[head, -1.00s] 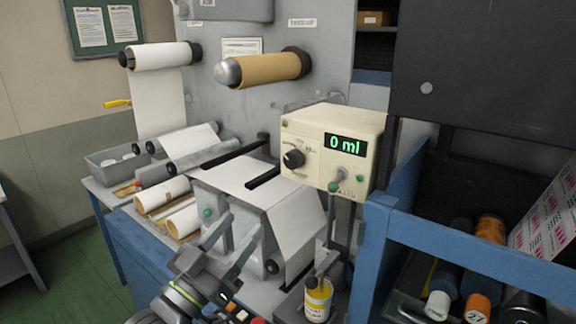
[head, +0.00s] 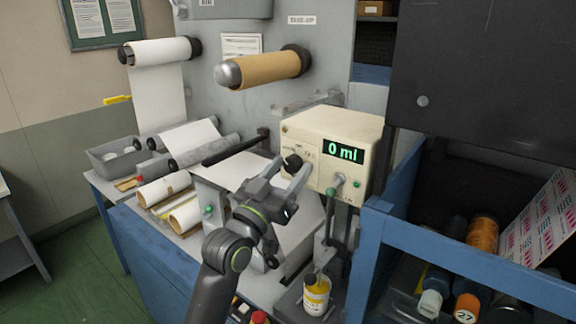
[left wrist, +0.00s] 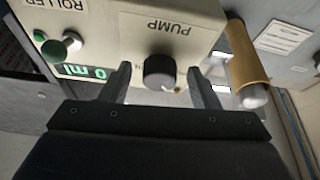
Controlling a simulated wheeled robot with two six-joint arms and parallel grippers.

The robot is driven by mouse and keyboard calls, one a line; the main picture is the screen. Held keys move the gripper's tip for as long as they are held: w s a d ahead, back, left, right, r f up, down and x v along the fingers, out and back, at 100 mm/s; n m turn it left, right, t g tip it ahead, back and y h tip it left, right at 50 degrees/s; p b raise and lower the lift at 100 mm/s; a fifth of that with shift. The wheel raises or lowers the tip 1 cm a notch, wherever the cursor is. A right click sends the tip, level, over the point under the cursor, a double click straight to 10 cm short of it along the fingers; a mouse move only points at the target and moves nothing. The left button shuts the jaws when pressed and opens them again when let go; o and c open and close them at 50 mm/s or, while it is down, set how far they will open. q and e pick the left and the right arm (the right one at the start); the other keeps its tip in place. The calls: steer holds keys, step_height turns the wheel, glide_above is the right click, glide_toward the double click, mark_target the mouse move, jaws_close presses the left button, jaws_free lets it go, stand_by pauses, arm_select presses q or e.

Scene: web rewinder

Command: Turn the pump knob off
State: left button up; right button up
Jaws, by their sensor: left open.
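The black pump knob (head: 292,163) sits on the front of the cream pump box (head: 318,128), whose green display (head: 344,151) reads 0 ml. In the left wrist view the knob (left wrist: 159,72) shows below the word PUMP, upside down. My left gripper (head: 287,172) is open in front of the box. In the left wrist view its two fingers (left wrist: 158,82) stand apart on either side of the knob, with gaps on both sides. I cannot tell how far the fingertips are from the panel. My right gripper is not in view.
A green-tipped toggle (head: 336,182) and a small green button sit right of the knob. A yellow-labelled bottle (head: 316,294) stands below the box. A brown roll (head: 262,69) sticks out behind. A blue shelf (head: 470,258) stands at right.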

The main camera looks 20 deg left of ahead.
arm_select(q)
steer(key=c, duration=1)
steer(key=shift+o, duration=0.2)
steer(key=shift+f+m+b, duration=0.1)
steer(key=shift+m+b, duration=0.3)
steer(key=shift+b, duration=0.15)
steer(key=m+g+h+b, duration=0.1)
steer(key=m+b, duration=0.2)
steer(key=m+h+b, duration=0.2)
steer(key=m+b, duration=0.1)
steer(key=b, duration=0.1)
steer(key=m+g+h+b, duration=0.1)
steer(key=m+b, duration=0.2)
steer(key=shift+w+a+f+g+h, duration=0.1)
steer(key=shift+a+g+h, duration=0.05)
steer(key=shift+g+h, duration=0.2)
steer(key=shift+r+m+g+h+b, duration=0.15)
steer(key=shift+m+g+h+b, duration=0.1)
steer(key=shift+m+b, duration=0.55)
steer(key=shift+r+m+g+h+b, duration=0.1)
steer(key=shift+m+g+b, duration=0.1)
steer(key=shift+m+b, duration=0.55)
steer(key=o, duration=1)
steer(key=shift+c, duration=0.2)
